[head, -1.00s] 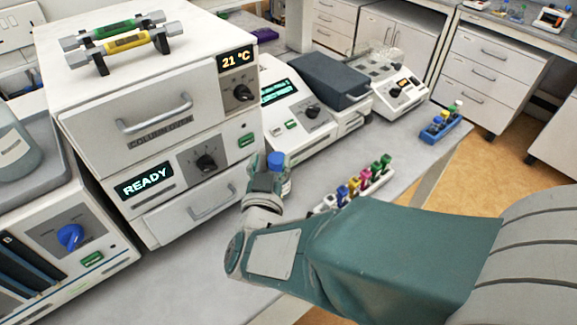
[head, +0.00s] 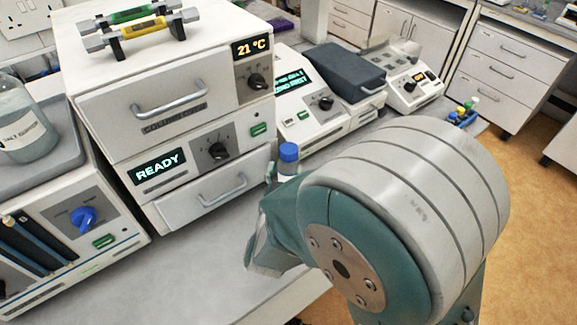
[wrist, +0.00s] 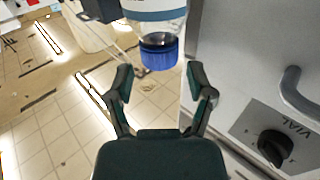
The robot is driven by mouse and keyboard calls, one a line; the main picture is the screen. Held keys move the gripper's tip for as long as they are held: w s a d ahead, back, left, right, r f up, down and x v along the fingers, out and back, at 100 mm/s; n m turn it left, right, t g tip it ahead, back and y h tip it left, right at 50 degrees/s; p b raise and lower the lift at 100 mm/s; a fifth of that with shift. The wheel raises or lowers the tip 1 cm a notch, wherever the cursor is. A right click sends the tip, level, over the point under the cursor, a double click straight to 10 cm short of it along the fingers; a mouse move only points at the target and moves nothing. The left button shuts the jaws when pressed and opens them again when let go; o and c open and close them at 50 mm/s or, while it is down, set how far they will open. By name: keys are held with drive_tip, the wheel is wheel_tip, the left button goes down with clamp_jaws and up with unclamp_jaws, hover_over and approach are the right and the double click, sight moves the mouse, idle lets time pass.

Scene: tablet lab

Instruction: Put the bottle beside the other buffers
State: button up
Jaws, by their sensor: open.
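The blue-capped bottle (head: 289,158) stands on the bench just right of the oven's lower drawer in the head view; my arm hides its lower part. In the wrist view, its blue cap (wrist: 160,52) and part of its clear body and label show at the top. My gripper (wrist: 160,85) is open, with its two fingers spread to either side of the cap's line and nothing visible between the tips. In the head view my arm hides the gripper. A large bottle labelled as a salt buffer (head: 30,128) stands on the grey tray (head: 75,150) at the left.
The column oven (head: 165,110) stands close left of the bottle, with green and yellow columns (head: 130,28) on top. Several instruments (head: 310,95) line the bench behind. A blue rack (head: 460,119) sits at the right. Bench in front of the oven (head: 190,265) is clear.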

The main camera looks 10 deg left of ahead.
sight(287, 160)
drive_tip(key=w, duration=0.4)
drive_tip(key=shift+w+a, duration=0.2)
drive_tip(key=shift+w, duration=0.2)
clamp_jaws()
